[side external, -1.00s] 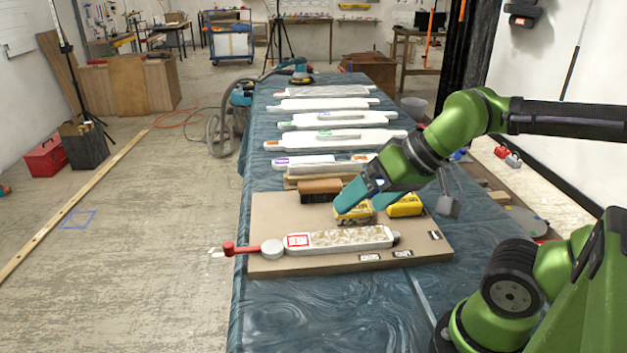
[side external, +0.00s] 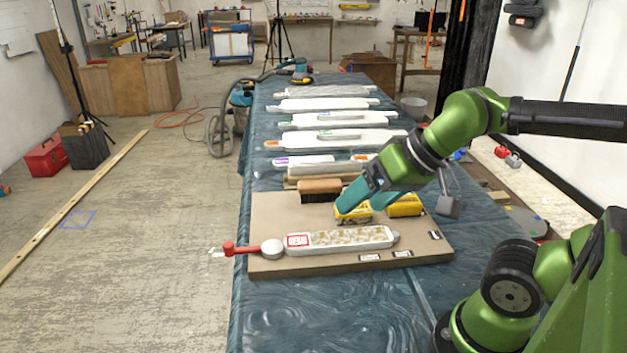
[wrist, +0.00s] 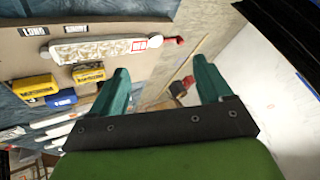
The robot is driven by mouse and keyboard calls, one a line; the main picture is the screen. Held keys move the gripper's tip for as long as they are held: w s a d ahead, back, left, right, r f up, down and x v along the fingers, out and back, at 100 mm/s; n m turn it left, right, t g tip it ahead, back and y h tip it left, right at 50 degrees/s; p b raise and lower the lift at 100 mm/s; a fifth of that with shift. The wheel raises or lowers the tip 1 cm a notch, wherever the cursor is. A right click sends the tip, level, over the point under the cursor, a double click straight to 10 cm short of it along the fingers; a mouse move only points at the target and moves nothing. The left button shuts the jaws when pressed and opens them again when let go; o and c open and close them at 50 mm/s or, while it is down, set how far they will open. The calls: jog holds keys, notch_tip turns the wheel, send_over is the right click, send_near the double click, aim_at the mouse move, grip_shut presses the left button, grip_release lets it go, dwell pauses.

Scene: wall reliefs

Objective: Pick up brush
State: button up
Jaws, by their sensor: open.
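The brush (side external: 320,187) has a tan wooden back and dark bristles. It lies near the back edge of the brown board in the side view, left of the yellow blocks. My gripper (side external: 362,197) is above the board, to the right of the brush and in front of part of a yellow block. In the wrist view its two teal fingers (wrist: 163,85) are wide apart with nothing held between them. I cannot make out the brush in the wrist view; the left finger may hide it.
A white relief with a red label (side external: 340,239) lies across the front of the board (side external: 300,263). Two yellow blocks, one (side external: 405,205) at right, sit behind it. Several white panels (side external: 325,104) lie farther along the blue-covered table (side external: 300,310).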

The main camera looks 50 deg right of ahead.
jog(key=m+g, duration=0.6)
jog(key=m, duration=1.7)
send_near(320, 183)
jog(key=shift+h, duration=0.4)
jog(key=f, duration=0.2)
jog(key=a+f, duration=0.1)
jog(key=f, duration=0.1)
jog(key=w+a+f, duration=0.1)
jog(key=f, duration=0.1)
jog(key=shift+f, duration=0.25)
jog(key=shift+w+d+f, duration=0.15)
jog(key=shift+f, duration=2.5)
jog(key=c, duration=1.1)
